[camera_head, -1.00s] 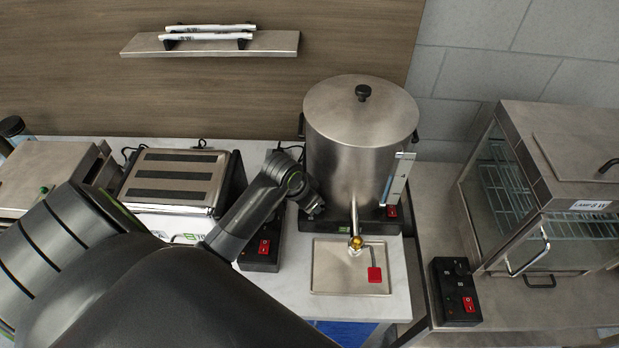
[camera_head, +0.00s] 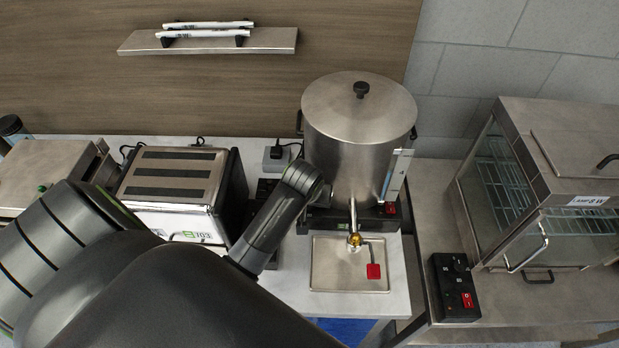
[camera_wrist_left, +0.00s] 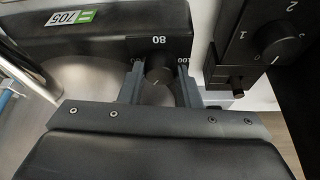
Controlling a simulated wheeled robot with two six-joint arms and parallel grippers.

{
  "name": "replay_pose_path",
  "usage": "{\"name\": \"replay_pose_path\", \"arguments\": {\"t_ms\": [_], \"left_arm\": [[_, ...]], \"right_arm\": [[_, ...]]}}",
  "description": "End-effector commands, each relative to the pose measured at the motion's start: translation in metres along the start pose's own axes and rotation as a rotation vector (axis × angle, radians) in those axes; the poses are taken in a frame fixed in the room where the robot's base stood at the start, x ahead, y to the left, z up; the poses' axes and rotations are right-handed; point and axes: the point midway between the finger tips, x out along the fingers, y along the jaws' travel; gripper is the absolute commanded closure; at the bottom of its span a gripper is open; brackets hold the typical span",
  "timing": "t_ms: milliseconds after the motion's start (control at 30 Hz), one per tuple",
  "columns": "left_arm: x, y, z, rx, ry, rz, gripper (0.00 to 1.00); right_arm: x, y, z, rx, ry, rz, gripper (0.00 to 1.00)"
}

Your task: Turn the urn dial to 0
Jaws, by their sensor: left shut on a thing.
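The urn (camera_head: 355,135) is a steel drum with a lidded top and a black base. Its base front also fills the top left of the left wrist view (camera_wrist_left: 110,42), with a green and white 705 label. The round black urn dial (camera_wrist_left: 159,66) is on that base, below a printed 80, with 100 to its right. My left gripper (camera_wrist_left: 159,88) is shut on the dial, one finger on each side. The dial's pointer is not clear. In the head view my left wrist hides the dial and fingers. My right gripper is not in view.
A toaster (camera_head: 178,180) stands left of the urn. Its black control with a numbered knob (camera_wrist_left: 278,40) is close right of my fingers in the wrist view. The tap (camera_head: 354,240) overhangs a drip tray (camera_head: 325,285). A glass warmer (camera_head: 550,180) stands right.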

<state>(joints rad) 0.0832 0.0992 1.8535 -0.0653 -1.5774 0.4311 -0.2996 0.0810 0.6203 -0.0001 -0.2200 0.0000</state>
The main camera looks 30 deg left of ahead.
Motion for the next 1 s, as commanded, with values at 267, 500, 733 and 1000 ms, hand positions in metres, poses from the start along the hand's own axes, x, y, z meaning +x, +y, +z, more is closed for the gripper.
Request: {"name": "replay_pose_path", "arguments": {"t_ms": [267,500,733,1000], "left_arm": [[-0.0002,0.0003,-0.0004,-0.017,0.001,-0.007,0.93],[-0.0002,0.0004,-0.0004,-0.016,0.001,-0.006,0.93],[-0.0001,0.0003,-0.0003,-0.015,0.000,-0.006,0.49],[-0.0021,0.0016,-0.0032,-0.014,0.002,-0.005,0.49]], "right_arm": [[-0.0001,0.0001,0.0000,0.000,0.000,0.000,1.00],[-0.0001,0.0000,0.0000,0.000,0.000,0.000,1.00],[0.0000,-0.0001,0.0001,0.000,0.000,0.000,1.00],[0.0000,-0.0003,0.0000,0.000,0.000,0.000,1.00]]}}
